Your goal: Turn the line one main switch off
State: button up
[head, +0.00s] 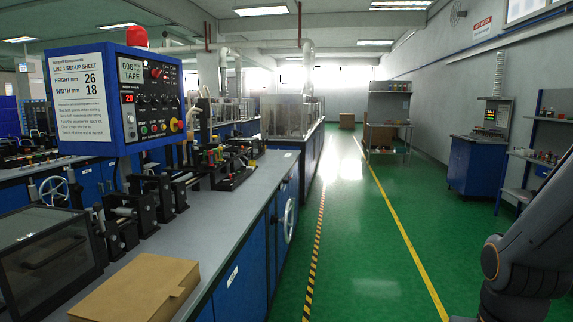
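A blue control box (129,113) for line 1 hangs at the upper left above the bench. Its side panel has a small display reading "006" and "TAPE", a red lit readout, and several knobs and buttons. A red knob with yellow by it (176,125) sits at the panel's lower right. I cannot tell which control is the main switch, or its position. A white set-up sheet (78,95) covers the box's front face. My gripper is not in view; only a dark part of my arm shows at the lower right, well apart from the box.
A long grey bench (225,210) with tape machinery runs along the left. A cardboard box (140,289) lies at its near end beside a dark clear-lidded case (45,255). A handwheel (289,220) sticks out over the aisle. The green floor (365,240) is clear.

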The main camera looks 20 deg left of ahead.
aim_at(155, 73)
jog(key=z, duration=0.15)
jog(key=i, duration=1.7)
jog(key=u, duration=0.8)
jog(key=i, duration=1)
jog(key=u, duration=0.85)
